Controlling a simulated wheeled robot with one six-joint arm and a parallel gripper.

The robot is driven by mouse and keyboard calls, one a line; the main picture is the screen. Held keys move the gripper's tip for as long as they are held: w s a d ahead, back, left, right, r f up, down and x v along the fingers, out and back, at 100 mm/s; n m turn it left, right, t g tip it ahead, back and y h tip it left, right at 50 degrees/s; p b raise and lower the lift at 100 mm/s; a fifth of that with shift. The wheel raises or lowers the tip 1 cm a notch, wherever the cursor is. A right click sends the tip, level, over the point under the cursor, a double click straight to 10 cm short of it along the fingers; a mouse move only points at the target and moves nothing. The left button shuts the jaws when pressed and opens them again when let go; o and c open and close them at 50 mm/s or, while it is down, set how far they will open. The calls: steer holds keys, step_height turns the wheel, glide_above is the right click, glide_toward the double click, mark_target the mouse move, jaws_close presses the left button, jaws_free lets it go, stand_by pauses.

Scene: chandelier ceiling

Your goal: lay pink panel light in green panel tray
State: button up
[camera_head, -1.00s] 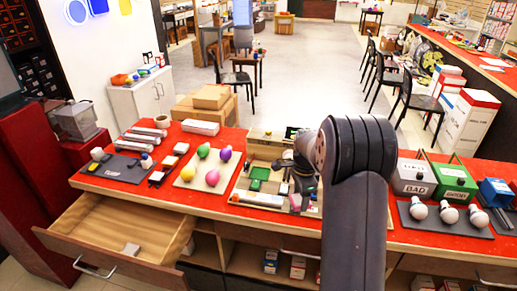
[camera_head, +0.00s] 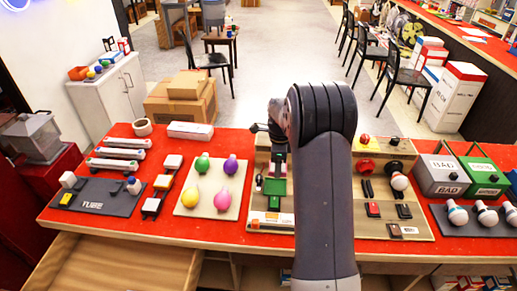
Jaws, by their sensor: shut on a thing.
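A green tray-like piece (camera_head: 275,187) lies on the light board in the middle of the red counter, left of my arm. My gripper (camera_head: 268,131) is near the back of that board, beyond the green piece, partly covered by my own arm. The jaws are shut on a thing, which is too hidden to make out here. A pink patch showed at the gripper one second ago, so I take the held thing to be the pink panel light.
Left of the board, a pale mat (camera_head: 185,205) carries green, purple, yellow and pink bulbs. Further left are small dark holders with pale panels (camera_head: 172,161) and a tube mat (camera_head: 95,198). On the right are switches, bulbs and a grey BAD box (camera_head: 441,177). An open drawer (camera_head: 120,265) is in front.

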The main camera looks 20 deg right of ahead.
mark_target(275, 187)
steer(key=shift+w+a+f, duration=0.1)
steer(key=shift+w+a, duration=0.05)
steer(key=shift+w, duration=0.2)
steer(key=shift+s+f+b, duration=0.1)
steer(key=shift+f+b, duration=0.35)
steer(key=shift+b, duration=0.05)
steer(key=shift+f+b, duration=2.1)
steer(key=shift+f, duration=1.1)
steer(key=shift+f+b, duration=0.3)
steer(key=shift+f, duration=0.25)
steer(key=o, duration=1.1)
steer(key=shift+c, duration=0.2)
steer(key=shift+r, duration=0.15)
step_height(275, 187, up, 11)
steer(key=shift+f, duration=0.2)
